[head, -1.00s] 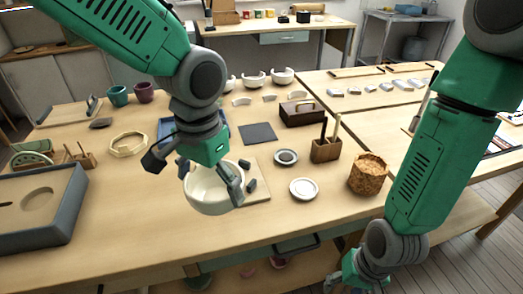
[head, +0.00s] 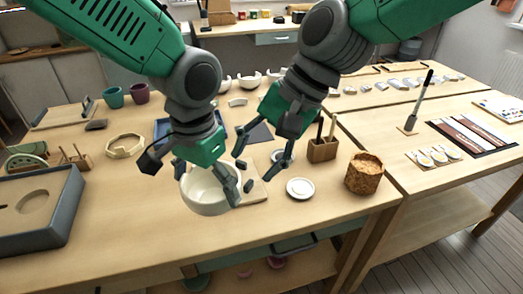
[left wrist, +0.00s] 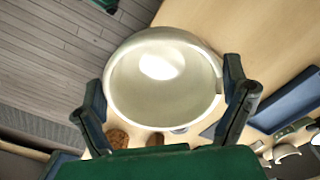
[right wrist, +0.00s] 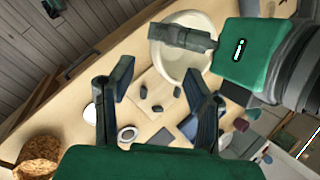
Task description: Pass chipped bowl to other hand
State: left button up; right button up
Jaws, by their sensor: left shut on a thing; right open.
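The chipped bowl (head: 205,196) is cream white and sits at the front middle of the table in the head view. My left gripper (head: 207,182) is shut on it, with fingers at its rim. In the left wrist view the bowl (left wrist: 164,84) fills the space between the two fingers. The right wrist view shows the bowl (right wrist: 181,50) beyond my right gripper, partly covered by the left gripper. My right gripper (head: 262,169) is open and empty, to the right of the bowl and apart from it.
A pale board (right wrist: 160,92) with small dark pieces lies beside the bowl. A white dish (head: 299,188), a cork pot (head: 364,173) and a wooden tool block (head: 322,150) stand to the right. A grey tray (head: 40,215) is at the left. The table's front edge is near.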

jog(key=x, duration=1)
jog(key=shift+a+f, duration=0.2)
jog(key=shift+f, duration=0.1)
jog(key=shift+c, duration=0.3)
grip_shut()
pick_arm(q)
jog(key=o, duration=0.8)
jog(key=shift+c, duration=0.2)
jog(key=shift+r, duration=0.15)
